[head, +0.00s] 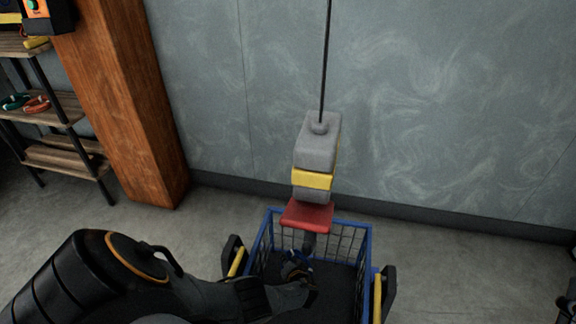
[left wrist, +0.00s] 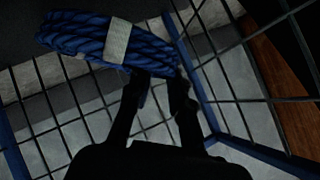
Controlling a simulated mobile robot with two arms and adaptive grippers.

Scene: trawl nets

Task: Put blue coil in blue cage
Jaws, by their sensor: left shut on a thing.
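The blue cage (head: 367,247) stands on the floor at the bottom centre of the head view, with blue rims and wire mesh sides. My left gripper (head: 298,268) reaches into it from the left. In the left wrist view the blue coil (left wrist: 75,33), a rope bundle with a pale band, lies at the tips of my left gripper (left wrist: 158,82), which is shut on it. Cage mesh and blue bars surround it there. In the head view the coil is mostly hidden by the gripper. My right gripper is not in view.
A grey block with a yellow band (head: 312,179) and red plate (head: 306,215) hangs on a dark line close above the cage. A wooden post (head: 125,110) and shelves (head: 62,118) with green and red coils stand at left.

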